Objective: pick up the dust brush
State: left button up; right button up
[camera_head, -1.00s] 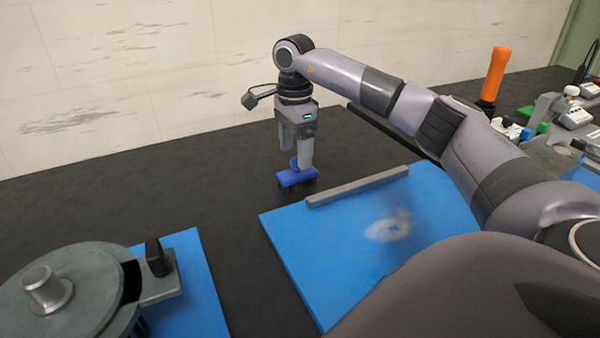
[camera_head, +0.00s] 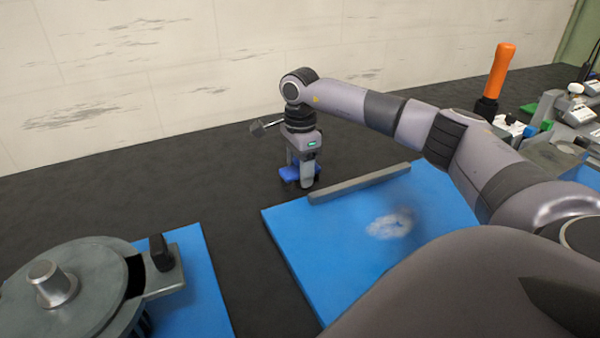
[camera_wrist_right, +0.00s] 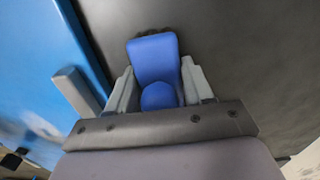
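The dust brush (camera_head: 290,172) is a blue block with dark bristles and a rounded blue knob. It is on the dark table, just beyond the blue mat. My right gripper (camera_head: 303,180) is lowered over it, pointing down, and partly hides it. In the right wrist view the brush (camera_wrist_right: 153,58) lies between the two grey fingers of the gripper (camera_wrist_right: 158,88). The fingers are apart, one on each side of the knob, with narrow gaps showing. My left gripper is not in view.
A blue mat (camera_head: 300,235) with a pale dusty patch (camera_head: 390,226) and a grey bar (camera_head: 360,183) lies just right of the brush. A round grey metal device (camera_head: 80,285) stands at front left. An orange-handled tool (camera_head: 502,70) stands at back right.

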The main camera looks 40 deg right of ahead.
notch_tip(320, 180, up, 20)
jog(key=p, duration=0.2)
dwell(0.5)
jog(key=shift+o, duration=0.9)
jog(key=shift+a, duration=0.15)
